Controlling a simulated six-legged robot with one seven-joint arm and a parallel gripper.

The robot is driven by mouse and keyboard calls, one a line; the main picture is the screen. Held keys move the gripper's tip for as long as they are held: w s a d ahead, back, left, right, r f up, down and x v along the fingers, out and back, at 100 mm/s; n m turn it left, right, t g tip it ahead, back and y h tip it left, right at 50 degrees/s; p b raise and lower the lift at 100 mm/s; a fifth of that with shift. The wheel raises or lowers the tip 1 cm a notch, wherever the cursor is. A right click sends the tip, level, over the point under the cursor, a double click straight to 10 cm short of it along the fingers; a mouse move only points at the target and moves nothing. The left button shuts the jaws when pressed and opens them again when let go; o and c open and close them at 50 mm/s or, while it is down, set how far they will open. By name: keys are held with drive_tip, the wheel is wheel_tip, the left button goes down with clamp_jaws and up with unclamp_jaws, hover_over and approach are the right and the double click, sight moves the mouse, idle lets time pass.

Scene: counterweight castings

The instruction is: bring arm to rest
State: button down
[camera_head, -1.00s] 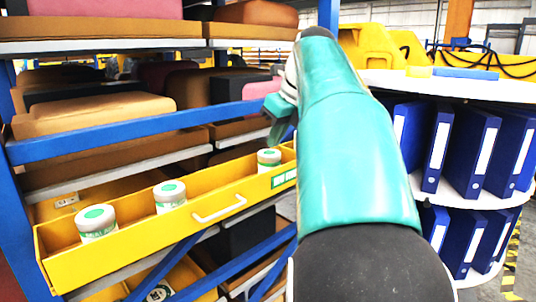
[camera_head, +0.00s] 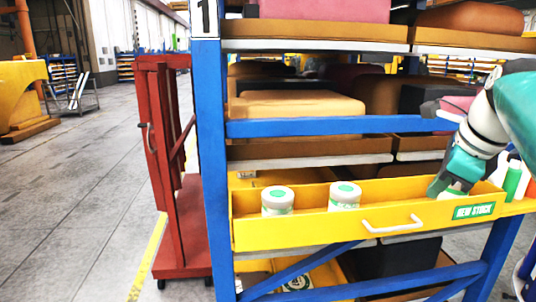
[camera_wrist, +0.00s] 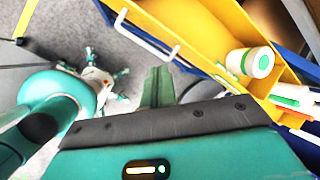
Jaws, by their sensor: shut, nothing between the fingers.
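My teal arm reaches in from the right edge of the head view. My gripper (camera_head: 436,190) points down at the right part of the yellow drawer (camera_head: 290,232), by its "NEW STOCK" label. In the wrist view my gripper's fingers (camera_wrist: 158,86) are together with nothing between them. The drawer, with its white handle, shows at the upper right there. In the head view, a part of a jar (camera_head: 455,193) shows behind my gripper, mostly hidden.
Two jars, one on the left (camera_head: 277,200) and one beside it (camera_head: 344,196), stand in the drawer. A blue rack post (camera_head: 210,150) and a red cart (camera_head: 180,220) are left of it.

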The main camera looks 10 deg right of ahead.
drive_tip(key=s+a+f+n, duration=0.5)
drive_tip(key=a+f+n, duration=0.5)
drive_tip(key=n, duration=0.3)
drive_tip(key=s+a+f+n, duration=0.6)
drive_tip(key=a+f+n, duration=0.4)
drive_tip(key=f+n, duration=0.2)
drive_tip(key=shift+n, duration=0.6)
drive_tip(key=shift+s+f, duration=0.1)
